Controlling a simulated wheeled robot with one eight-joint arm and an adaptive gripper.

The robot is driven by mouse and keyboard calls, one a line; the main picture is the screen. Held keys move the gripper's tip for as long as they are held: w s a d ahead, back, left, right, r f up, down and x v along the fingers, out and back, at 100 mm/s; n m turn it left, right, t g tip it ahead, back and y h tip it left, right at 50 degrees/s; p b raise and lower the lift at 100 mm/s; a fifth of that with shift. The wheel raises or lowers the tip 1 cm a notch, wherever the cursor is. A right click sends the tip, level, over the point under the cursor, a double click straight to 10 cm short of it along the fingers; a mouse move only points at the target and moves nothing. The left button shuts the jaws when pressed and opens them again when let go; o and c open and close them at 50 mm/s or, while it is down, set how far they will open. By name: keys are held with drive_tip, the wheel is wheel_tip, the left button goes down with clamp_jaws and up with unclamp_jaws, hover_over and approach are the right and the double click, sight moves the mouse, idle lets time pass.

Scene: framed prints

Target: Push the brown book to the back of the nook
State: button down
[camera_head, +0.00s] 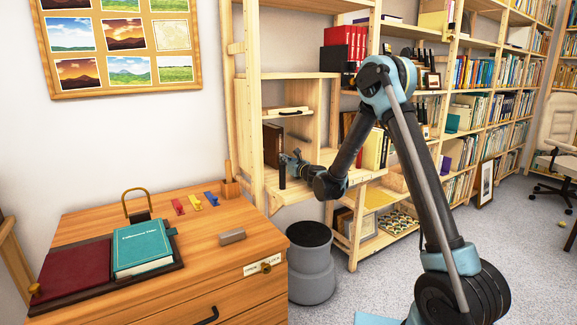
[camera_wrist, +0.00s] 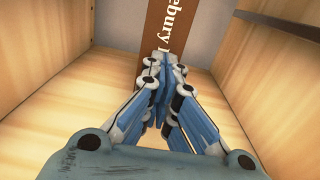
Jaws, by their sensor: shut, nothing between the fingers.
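The brown book (camera_head: 273,146) stands upright in the wooden nook (camera_head: 302,127) of the shelf unit in the head view. In the wrist view the brown book (camera_wrist: 183,38) shows its spine with white lettering, between the nook's two side walls. My gripper (camera_head: 287,160) reaches into the front of the nook in the head view. In the wrist view my gripper (camera_wrist: 160,62) is shut and empty, its fingertips pointing at the lower part of the spine. The fingertips overlap the spine in the picture; I cannot tell whether they touch it.
A dark upright object (camera_head: 282,171) stands at the shelf's front edge beside my gripper. A wooden desk (camera_head: 95,215) with a teal book (camera_head: 142,246) is at the lower left. A grey bin (camera_head: 311,262) stands below. Yellow books (camera_head: 375,148) are right of the nook.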

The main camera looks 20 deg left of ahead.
idle(0.3)
drive_tip(key=v, duration=1.3)
drive_tip(key=shift+s+d, duration=0.2)
drive_tip(key=shift+s, duration=0.05)
drive_tip(key=shift+s+d+r, duration=0.15)
drive_tip(key=shift+d+r, duration=0.1)
drive_tip(key=shift+d, duration=0.1)
drive_tip(key=s+d+r+n+g+h, duration=0.2)
drive_tip(key=s+d+n, duration=0.3)
drive_tip(key=d+n, duration=0.3)
drive_tip(key=s+d+r+n+g+h, duration=0.1)
drive_tip(key=s+d+r+n+g, duration=0.15)
drive_tip(key=s+d+n, duration=0.55)
drive_tip(key=s+d+f+n+g+h, duration=0.1)
drive_tip(key=s+d+f+n+h, duration=0.2)
drive_tip(key=s+d, duration=0.5)
drive_tip(key=s+d+f+n+g+h, duration=0.2)
drive_tip(key=s+d+f+n+h, duration=0.1)
drive_tip(key=s+d, duration=0.6)
drive_tip(key=s+d+f+n+g+h, duration=0.1)
drive_tip(key=s+d+f+n+h, duration=0.3)
drive_tip(key=s+d, duration=0.4)
drive_tip(key=d+f+h, duration=0.1)
drive_tip(key=d+f, duration=0.1)
drive_tip(key=d, duration=0.4)
drive_tip(key=shift+s+d+g, duration=0.15)
drive_tip(key=shift+s+g, duration=0.1)
drive_tip(key=shift+g, duration=0.1)
